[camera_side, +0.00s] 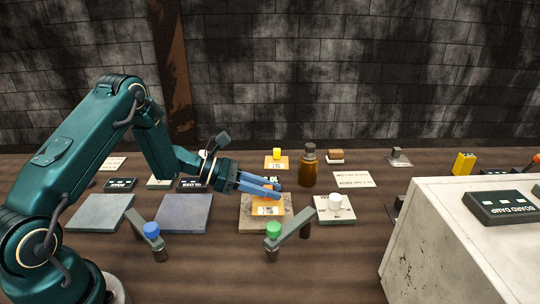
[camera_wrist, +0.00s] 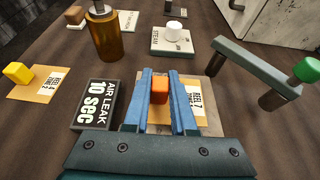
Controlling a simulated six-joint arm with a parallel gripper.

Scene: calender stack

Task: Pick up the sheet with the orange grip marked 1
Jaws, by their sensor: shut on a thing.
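The sheet with the orange grip is a small tan sheet (camera_side: 268,208) with a white printed label, over a pale square plate (camera_side: 248,222). In the wrist view, the sheet (camera_wrist: 200,112) shows between and right of my fingers; its label reads REEL with a digit I cannot read surely. Its orange grip (camera_wrist: 159,92) stands between my two blue fingers. My gripper (camera_wrist: 160,75) is shut on this grip; in the side view, my gripper (camera_side: 276,188) reaches over the plate and mostly hides the grip. I cannot tell whether the sheet touches the plate.
An amber bottle (camera_side: 308,171) and a yellow-grip sheet (camera_side: 284,165) stand behind. A white-knob box (camera_side: 326,216) is right. Green-knob (camera_side: 287,234) and blue-knob (camera_side: 154,240) levers stand in front. Grey plates (camera_side: 183,214) lie left.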

